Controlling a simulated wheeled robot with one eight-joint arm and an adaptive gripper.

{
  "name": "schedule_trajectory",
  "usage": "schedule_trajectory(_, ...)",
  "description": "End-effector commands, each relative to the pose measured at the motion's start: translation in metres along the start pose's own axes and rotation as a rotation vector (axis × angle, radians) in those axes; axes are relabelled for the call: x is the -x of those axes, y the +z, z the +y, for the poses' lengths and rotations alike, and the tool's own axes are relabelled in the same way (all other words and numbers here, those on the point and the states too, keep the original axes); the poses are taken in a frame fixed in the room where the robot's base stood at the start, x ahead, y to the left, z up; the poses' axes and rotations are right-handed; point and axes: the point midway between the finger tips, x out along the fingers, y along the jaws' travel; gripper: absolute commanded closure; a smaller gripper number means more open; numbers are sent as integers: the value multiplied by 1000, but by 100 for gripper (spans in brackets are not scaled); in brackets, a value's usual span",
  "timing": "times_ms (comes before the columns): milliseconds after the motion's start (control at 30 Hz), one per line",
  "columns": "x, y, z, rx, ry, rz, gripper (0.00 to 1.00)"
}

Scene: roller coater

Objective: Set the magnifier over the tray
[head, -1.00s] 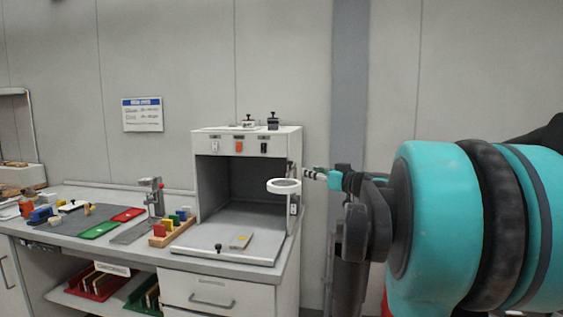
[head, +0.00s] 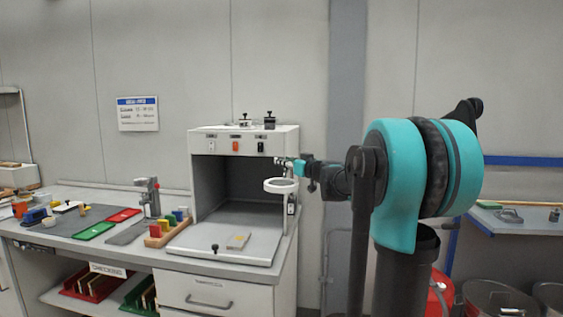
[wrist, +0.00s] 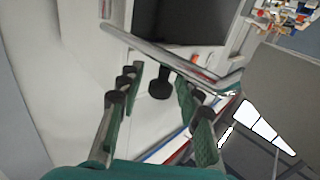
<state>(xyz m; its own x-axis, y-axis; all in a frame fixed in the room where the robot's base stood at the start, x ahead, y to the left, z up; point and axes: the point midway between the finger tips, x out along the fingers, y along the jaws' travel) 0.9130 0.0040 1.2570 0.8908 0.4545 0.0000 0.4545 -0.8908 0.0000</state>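The magnifier, a white ring (head: 281,185), is at the right front of the white cabinet, just above the right side of the tray. The tray (head: 205,241) is a flat grey pull-out plate at the cabinet mouth with a small light block on it. My gripper (head: 292,167) is beside the cabinet's right edge, close behind the ring in the head view. In the wrist view my gripper (wrist: 158,97) has its green fingers apart, with a black knob (wrist: 160,83) between or just beyond the tips. I cannot tell whether they touch it.
The white cabinet (head: 222,143) has its dark opening facing front. A rack of coloured blocks (head: 165,231) and a metal stand (head: 150,197) are left of the tray. A bench (head: 525,221) and bins (head: 492,298) are at the far right.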

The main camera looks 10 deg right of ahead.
Motion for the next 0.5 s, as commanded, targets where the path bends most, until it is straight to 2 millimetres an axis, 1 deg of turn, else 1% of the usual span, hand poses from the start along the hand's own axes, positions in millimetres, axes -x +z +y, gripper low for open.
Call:
schedule_trajectory(33,-8,0,0,0,-1,0,65)
schedule_trajectory(100,-15,0,0,0,0,0,65)
schedule_trajectory(200,-23,0,0,0,0,0,65)
schedule_trajectory(333,-27,0,0,0,0,0,65)
schedule_trajectory(500,-27,0,0,0,0,0,65)
